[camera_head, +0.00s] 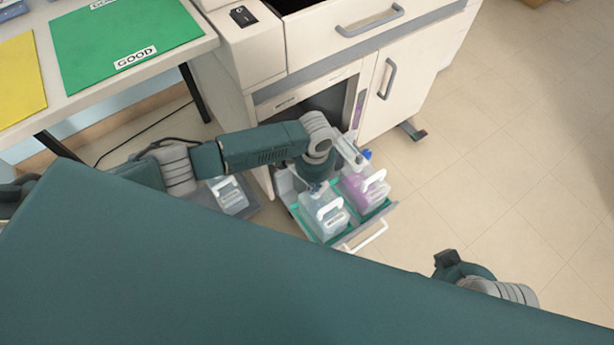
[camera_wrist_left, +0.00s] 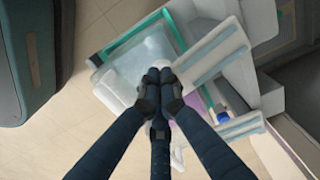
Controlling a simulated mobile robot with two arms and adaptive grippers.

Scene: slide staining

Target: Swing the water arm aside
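A pulled-out drawer (camera_head: 303,222) holds a clear jug (camera_head: 325,212) and a jug of purple liquid (camera_head: 362,187), side by side. In the left wrist view, a pale flat arm (camera_wrist_left: 214,52) reaches over the clear jug (camera_wrist_left: 140,62), and a second pale arm (camera_wrist_left: 240,127) lies near a blue cap (camera_wrist_left: 222,117). I cannot read which is the water arm. One pale arm (camera_head: 349,152) shows in the head view. My left gripper (camera_wrist_left: 158,75) is above the clear jug, fingers together, beside the first arm's end; contact is unclear. My right gripper (camera_head: 448,260) is partly visible and away from the drawer.
The white cabinet (camera_head: 425,75) stands behind the drawer. Another clear container (camera_head: 228,195) sits on a grey tray on the floor to the left. A table with a green GOOD mat (camera_head: 110,50) and a yellow mat (camera_head: 18,80) is at upper left. The floor (camera_head: 520,150) at right is clear.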

